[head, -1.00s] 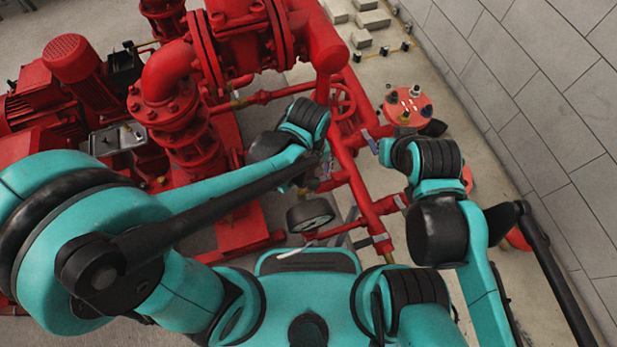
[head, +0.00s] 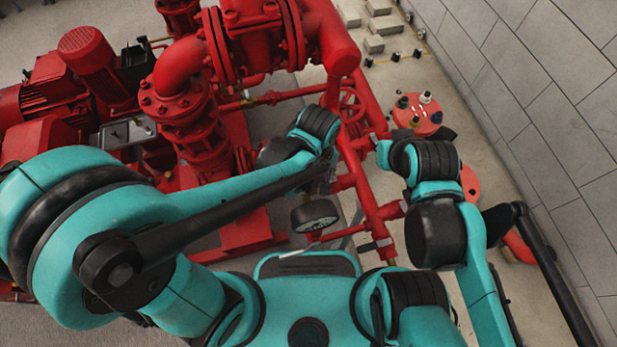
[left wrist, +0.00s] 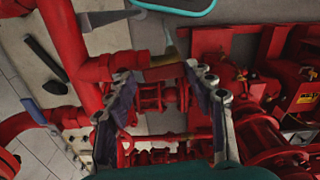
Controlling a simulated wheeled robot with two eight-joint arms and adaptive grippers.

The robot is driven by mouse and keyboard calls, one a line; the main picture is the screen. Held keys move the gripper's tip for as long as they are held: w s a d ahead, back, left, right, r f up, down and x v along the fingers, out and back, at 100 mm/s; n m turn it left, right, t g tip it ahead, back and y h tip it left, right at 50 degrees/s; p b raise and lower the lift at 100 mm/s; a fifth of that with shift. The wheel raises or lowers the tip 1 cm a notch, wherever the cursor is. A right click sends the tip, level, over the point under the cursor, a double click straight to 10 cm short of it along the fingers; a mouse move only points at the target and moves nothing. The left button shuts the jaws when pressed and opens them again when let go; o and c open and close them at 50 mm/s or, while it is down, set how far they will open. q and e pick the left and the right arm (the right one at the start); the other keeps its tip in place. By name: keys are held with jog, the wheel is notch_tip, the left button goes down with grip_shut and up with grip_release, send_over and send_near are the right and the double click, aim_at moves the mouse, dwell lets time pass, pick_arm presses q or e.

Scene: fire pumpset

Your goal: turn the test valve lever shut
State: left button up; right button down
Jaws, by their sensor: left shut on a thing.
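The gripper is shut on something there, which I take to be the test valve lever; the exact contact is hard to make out. In the head view the left fingers are mostly hidden by my own forearm, beside the red vertical pipe.
Red pipework (head: 360,180) runs close to both arms. A round gauge (head: 315,215) sits near my left forearm. A red pump and motor (head: 87,50) stand at left. A grey block wall (head: 540,100) bounds the right. A blue-handled lever (left wrist: 46,114) lies left of my fingers.

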aim_at(315, 185)
pick_arm(q)
jog(key=o, duration=1.7)
notch_tip(315, 185, up, 12)
